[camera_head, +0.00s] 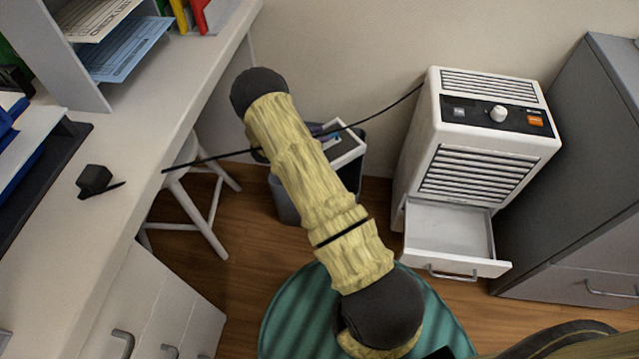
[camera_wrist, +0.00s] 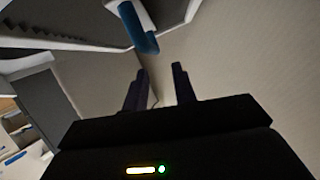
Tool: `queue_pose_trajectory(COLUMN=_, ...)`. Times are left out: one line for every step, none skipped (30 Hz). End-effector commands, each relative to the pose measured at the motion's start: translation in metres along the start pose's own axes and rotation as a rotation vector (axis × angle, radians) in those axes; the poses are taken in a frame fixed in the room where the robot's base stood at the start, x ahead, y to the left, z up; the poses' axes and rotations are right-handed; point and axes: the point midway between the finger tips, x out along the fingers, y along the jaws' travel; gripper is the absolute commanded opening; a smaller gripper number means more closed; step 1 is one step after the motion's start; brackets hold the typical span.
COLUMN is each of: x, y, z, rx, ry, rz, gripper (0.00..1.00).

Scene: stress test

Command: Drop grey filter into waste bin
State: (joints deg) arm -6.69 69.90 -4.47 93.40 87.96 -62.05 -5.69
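A grey filter (camera_head: 349,151) with a white frame shows behind my arm in the head view, within the outline of the grey waste bin (camera_head: 285,202) on the floor. My arm hides part of both, so I cannot tell whether the filter rests in the bin or is above it. A blue piece (camera_head: 331,136) shows at the filter's edge. In the wrist view, a blue tab (camera_wrist: 141,32) on a white part lies beyond my fingertips. My gripper (camera_wrist: 160,74) has its two fingers apart with nothing visible between them. In the head view my gripper is hidden.
A white air purifier (camera_head: 470,165) stands right of the bin, its lower drawer (camera_head: 450,232) pulled out and empty. A black cord (camera_head: 385,108) runs behind my arm. A white stool (camera_head: 190,190) and the desk (camera_head: 110,150) are left. A grey cabinet (camera_head: 590,160) is right.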

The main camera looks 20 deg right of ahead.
Motion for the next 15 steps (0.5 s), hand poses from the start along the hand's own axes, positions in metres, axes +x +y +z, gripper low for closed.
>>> queue_pose_trajectory(x=0.0, y=0.0, z=0.0, rx=0.0, ry=0.0, rz=0.0, gripper=0.37)
queue_pose_trajectory(x=0.0, y=0.0, z=0.0, rx=0.0, ry=0.0, rz=0.0, gripper=0.37)
queue_pose_trajectory(x=0.0, y=0.0, z=0.0, rx=0.0, ry=0.0, rz=0.0, gripper=0.37)
queue_pose_trajectory(x=0.0, y=0.0, z=0.0, rx=0.0, ry=-0.001, rz=0.0, gripper=0.37)
queue_pose_trajectory(x=0.0, y=0.0, z=0.0, rx=0.0, ry=-0.001, rz=0.0, gripper=0.37)
queue_pose_trajectory(x=0.0, y=0.0, z=0.0, rx=0.0, ry=-0.001, rz=0.0, gripper=0.37)
queue_pose_trajectory(x=0.0, y=0.0, z=0.0, rx=-0.001, ry=-0.001, rz=0.0, gripper=0.37)
queue_pose_trajectory(x=0.0, y=0.001, z=0.001, rx=-0.001, ry=-0.002, rz=0.001, gripper=0.37)
queue_pose_trajectory(x=0.0, y=0.001, z=0.001, rx=-0.001, ry=-0.002, rz=0.0, gripper=0.37)
queue_pose_trajectory(x=-0.001, y=0.0, z=0.001, rx=-0.001, ry=-0.002, rz=0.0, gripper=0.37)
queue_pose_trajectory(x=-0.002, y=0.0, z=0.001, rx=-0.001, ry=-0.003, rz=0.0, gripper=0.37)
queue_pose_trajectory(x=-0.004, y=0.0, z=0.0, rx=-0.001, ry=-0.003, rz=0.0, gripper=0.37)
queue_pose_trajectory(x=-0.006, y=0.0, z=0.0, rx=-0.001, ry=-0.003, rz=-0.001, gripper=0.37)
queue_pose_trajectory(x=-0.009, y=-0.001, z=0.0, rx=-0.001, ry=-0.003, rz=-0.001, gripper=0.37)
queue_pose_trajectory(x=-0.014, y=-0.001, z=-0.001, rx=-0.001, ry=-0.003, rz=-0.001, gripper=0.37)
